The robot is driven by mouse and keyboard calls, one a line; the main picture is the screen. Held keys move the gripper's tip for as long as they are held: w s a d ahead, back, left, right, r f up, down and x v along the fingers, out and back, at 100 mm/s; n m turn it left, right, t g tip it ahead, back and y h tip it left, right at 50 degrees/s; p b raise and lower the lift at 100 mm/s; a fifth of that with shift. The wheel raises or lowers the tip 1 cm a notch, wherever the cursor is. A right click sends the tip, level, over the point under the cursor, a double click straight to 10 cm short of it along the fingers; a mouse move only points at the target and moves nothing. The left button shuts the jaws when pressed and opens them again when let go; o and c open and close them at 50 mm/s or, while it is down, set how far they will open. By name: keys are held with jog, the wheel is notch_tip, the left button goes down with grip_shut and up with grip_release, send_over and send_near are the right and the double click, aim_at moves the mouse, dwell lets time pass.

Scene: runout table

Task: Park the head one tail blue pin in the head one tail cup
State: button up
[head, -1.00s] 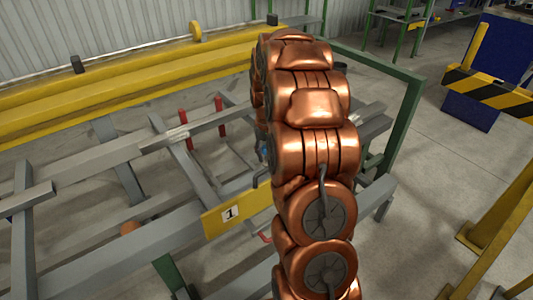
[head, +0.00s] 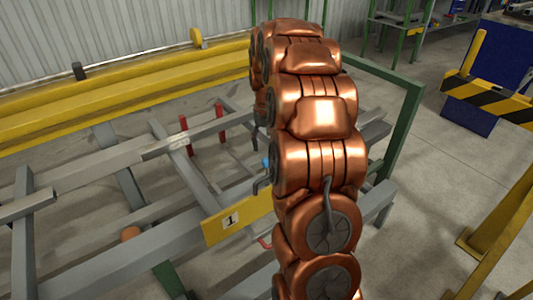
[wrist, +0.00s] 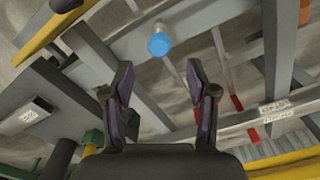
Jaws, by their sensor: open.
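The blue pin (wrist: 158,44) shows its round blue end in the wrist view, at a grey beam, ahead of and centred between my fingertips. A small blue patch (head: 265,162) shows beside my arm in the head view, probably the same pin. My gripper (wrist: 158,82) is open, with nothing between its dark, purple-padded fingers, and apart from the pin. In the head view my arm hides most of the gripper; one grey finger shows at its left edge. A yellow plate (head: 236,219) marked 1 is on the near beam. I cannot make out the tail cup.
Grey beams (head: 95,262) form an open frame with gaps to the floor. Red posts (head: 184,135) stand on it. An orange-brown round piece (head: 131,233) sits by the near beam. A yellow rail (head: 110,95) runs behind, and a green post (head: 402,125) stands right.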

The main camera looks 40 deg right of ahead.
notch_tip(320, 180, up, 6)
jog(key=s+a+n, duration=0.2)
jog(key=s+a, duration=0.3)
jog(key=a, duration=0.6)
jog(key=s+a+f+n+g, duration=0.1)
jog(key=s+a+n, duration=0.1)
jog(key=s+a, duration=1.1)
jog(key=shift+s+n+g, duration=0.3)
jog(key=shift+s+g, duration=0.1)
jog(key=shift+s, duration=0.4)
jog(key=shift+n+g, duration=0.4)
jog(key=shift+n, duration=0.3)
jog(key=s+a+f, duration=0.1)
jog(key=s, duration=0.2)
jog(key=s+a+f, duration=0.1)
jog(key=s, duration=0.2)
jog(key=s+a+f, duration=0.1)
jog(key=s, duration=0.2)
jog(key=shift+s+a, duration=0.15)
jog(key=shift+s, duration=0.25)
jog(key=shift+c, duration=0.3)
jog(key=shift+s, duration=0.2)
jog(key=c, duration=0.3)
jog(key=shift+s, duration=0.1)
